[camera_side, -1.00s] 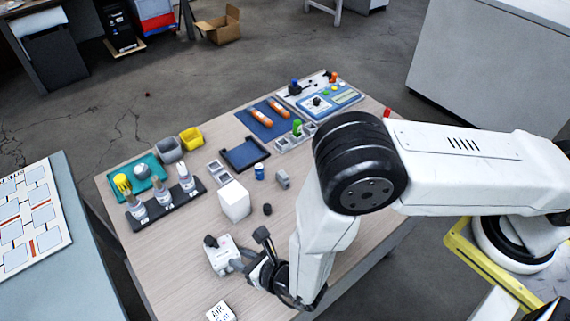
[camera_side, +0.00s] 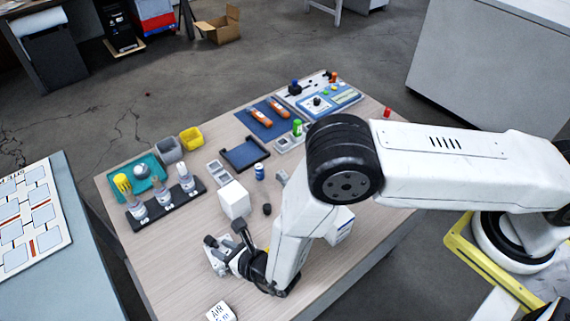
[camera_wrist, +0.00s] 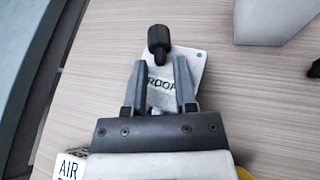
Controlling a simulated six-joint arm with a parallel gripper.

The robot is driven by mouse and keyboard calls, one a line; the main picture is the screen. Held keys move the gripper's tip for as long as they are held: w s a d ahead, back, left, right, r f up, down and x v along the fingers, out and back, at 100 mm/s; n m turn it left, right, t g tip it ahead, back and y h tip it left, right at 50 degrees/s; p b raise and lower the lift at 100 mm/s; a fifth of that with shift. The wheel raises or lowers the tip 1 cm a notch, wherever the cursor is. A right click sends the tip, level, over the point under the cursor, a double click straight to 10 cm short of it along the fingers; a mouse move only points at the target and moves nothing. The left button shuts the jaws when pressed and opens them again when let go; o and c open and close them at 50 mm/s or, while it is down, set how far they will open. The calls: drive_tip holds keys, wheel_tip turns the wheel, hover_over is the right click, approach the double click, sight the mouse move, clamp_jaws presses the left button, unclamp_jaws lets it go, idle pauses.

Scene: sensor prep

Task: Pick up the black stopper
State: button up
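The black stopper (camera_wrist: 158,40) stands out from a pale plate (camera_wrist: 163,78) with partly covered black lettering, in the upper middle of the wrist view. It also shows in the side view (camera_side: 210,241), small, at the left of my gripper. My gripper (camera_wrist: 161,64) is open, with its two grey fingers apart over the plate. The stopper lies just beyond the fingertips, roughly in line with the gap between them. Nothing is held. Whether the fingers are at the stopper's height I cannot tell.
A white block (camera_side: 234,200) and a small black piece (camera_side: 267,210) lie nearby. A rack with bottles (camera_side: 162,205) stands at the left. An "AIR" label block (camera_side: 221,312) is near the front edge. Bare wood lies left of the stopper.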

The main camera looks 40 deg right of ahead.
drive_tip(key=shift+w+a+f, duration=0.1)
drive_tip(key=shift+w+f, duration=0.05)
drive_tip(key=shift+w, duration=0.15)
drive_tip(key=shift+c, duration=0.2)
clamp_jaws()
idle(0.3)
drive_tip(key=shift+r, duration=1.1)
drive_tip(key=s+d+r, duration=0.8)
drive_tip(key=s+r, duration=0.3)
drive_tip(key=shift+s, duration=0.3)
drive_tip(key=shift+f, duration=0.1)
